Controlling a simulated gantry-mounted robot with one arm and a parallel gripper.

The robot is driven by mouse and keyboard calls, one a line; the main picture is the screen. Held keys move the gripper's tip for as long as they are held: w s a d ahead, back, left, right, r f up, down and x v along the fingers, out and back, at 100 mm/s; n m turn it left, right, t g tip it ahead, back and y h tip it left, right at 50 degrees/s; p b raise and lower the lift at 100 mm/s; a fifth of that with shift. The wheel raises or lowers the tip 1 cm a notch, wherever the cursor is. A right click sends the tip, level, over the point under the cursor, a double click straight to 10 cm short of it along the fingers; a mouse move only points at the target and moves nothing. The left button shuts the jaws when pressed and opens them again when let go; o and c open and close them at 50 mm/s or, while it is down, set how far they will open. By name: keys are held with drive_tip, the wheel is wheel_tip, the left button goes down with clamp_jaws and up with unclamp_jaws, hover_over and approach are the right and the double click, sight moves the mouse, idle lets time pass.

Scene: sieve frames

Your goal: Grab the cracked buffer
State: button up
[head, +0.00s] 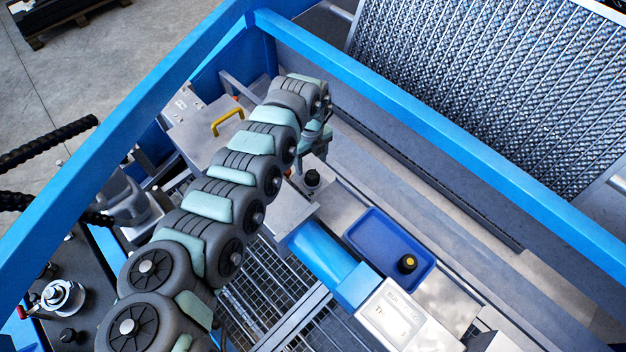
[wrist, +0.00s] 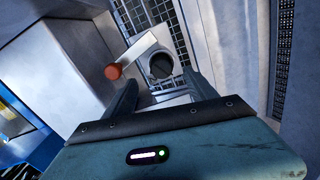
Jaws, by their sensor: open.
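A dark round buffer (head: 312,178) stands upright on a metal ledge just below my gripper in the head view. In the wrist view a dark round piece (wrist: 160,66), seen end-on on a pale metal bracket, lies just beyond and between my fingertips; it looks like the same buffer. I cannot make out a crack on it. My gripper (head: 318,142) is partly hidden by my arm in the head view. In the wrist view my gripper (wrist: 163,88) is open, its two dark fingers apart with nothing held between them.
A blue tray (head: 362,262) holds a black piece with a yellow top (head: 407,264). A red-orange knob (wrist: 113,71) sits left of the bracket. A blue frame beam (head: 430,130) and a mesh screen (head: 490,80) lie to the right. A yellow handle (head: 227,121) is at the left.

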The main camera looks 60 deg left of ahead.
sight(312, 174)
wheel_tip(312, 174, down, 3)
drive_tip(key=shift+w+r+b, duration=0.1)
drive_tip(key=shift+b, duration=0.25)
drive_tip(key=f+b, duration=0.1)
drive_tip(key=f, duration=0.1)
drive_tip(key=f+b, duration=0.1)
drive_tip(key=shift+d+f, duration=0.2)
drive_tip(key=shift+f, duration=0.2)
drive_tip(key=shift+a+f, duration=0.1)
drive_tip(key=shift+f, duration=0.2)
drive_tip(key=shift+c, duration=0.4)
clamp_jaws()
drive_tip(key=shift+r, duration=0.1)
